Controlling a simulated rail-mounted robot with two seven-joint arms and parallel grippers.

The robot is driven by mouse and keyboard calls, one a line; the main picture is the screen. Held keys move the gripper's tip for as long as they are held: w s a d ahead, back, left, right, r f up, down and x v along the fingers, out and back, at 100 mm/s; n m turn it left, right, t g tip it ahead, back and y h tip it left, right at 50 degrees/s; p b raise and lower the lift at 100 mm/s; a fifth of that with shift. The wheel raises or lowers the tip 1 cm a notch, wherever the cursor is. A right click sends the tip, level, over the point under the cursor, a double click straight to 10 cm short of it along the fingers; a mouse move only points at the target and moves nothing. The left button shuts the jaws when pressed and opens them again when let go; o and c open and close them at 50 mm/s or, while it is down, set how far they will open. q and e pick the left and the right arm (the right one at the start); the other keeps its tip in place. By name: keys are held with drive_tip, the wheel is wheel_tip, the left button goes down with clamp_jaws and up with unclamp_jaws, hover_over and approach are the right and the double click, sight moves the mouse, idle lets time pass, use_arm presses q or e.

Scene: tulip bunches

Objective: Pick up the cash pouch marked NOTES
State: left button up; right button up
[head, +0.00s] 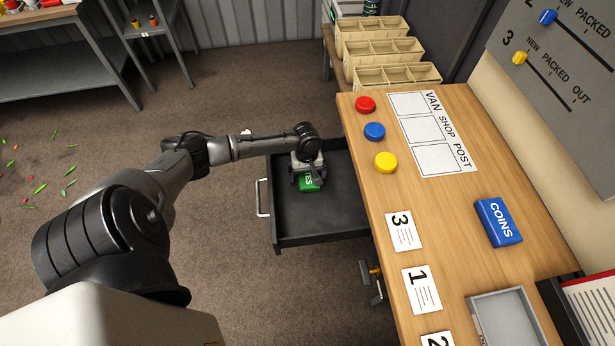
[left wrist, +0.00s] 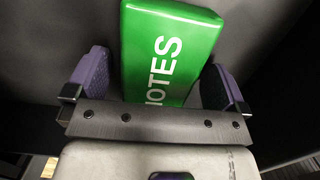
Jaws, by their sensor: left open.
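The green cash pouch marked NOTES (head: 309,184) lies in the open drawer (head: 345,215) under the wooden counter. My left gripper (head: 307,178) is down in the drawer over the pouch and covers part of it in the head view. In the left wrist view the pouch (left wrist: 170,50) lies between the two purple-padded fingers of my open left gripper (left wrist: 160,82). A gap shows on the left side of the pouch, and the right finger is close to its edge. The first letter of the word is hidden by the gripper. My right gripper is not in view.
The counter (head: 400,200) holds a blue COINS pouch (head: 498,222), red, blue and yellow discs, number cards, a VAN SHOP POST sheet and a grey tray (head: 503,320). Beige divided boxes (head: 380,48) stand behind it. The rest of the drawer looks empty.

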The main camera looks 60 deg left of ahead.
use_arm(q)
drive_tip(key=c, duration=1)
